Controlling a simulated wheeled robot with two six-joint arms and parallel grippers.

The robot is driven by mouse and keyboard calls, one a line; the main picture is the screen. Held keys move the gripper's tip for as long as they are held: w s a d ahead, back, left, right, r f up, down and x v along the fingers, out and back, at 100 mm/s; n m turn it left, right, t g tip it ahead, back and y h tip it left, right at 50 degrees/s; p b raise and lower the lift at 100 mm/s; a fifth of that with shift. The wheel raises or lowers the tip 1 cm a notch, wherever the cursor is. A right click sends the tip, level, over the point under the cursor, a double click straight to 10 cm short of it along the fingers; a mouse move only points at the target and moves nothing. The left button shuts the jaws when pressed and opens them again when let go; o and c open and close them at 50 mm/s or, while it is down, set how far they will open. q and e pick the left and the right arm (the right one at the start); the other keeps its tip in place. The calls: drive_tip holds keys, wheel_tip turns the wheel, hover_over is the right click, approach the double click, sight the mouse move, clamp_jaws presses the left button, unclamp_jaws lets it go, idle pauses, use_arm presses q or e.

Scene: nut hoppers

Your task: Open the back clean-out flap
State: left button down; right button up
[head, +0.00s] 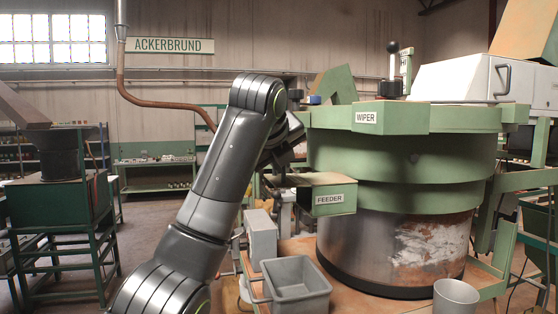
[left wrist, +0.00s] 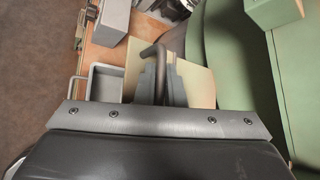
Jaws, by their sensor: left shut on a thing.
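My left gripper (head: 282,182) is partly hidden beside the left side of the green box labelled FEEDER (head: 328,198). In the left wrist view, its jaws (left wrist: 162,78) are shut on a dark bent handle (left wrist: 150,50). Pale panels (left wrist: 196,84) lie close on both sides of the jaws. I cannot tell clearly which panel is the back clean-out flap or how far it stands open. The green bowl machine with the WIPER label (head: 366,117) stands to the right. My right gripper is not in view.
A grey bin (head: 296,285) stands on the brown bench below the feeder; it also shows in the left wrist view (left wrist: 103,82). A grey box (head: 261,240) stands behind it. A metal cup (head: 456,297) is at the front right. Open floor lies at the left.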

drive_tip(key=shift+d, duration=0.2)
use_arm(q)
drive_tip(key=c, duration=1.8)
unclamp_jaws()
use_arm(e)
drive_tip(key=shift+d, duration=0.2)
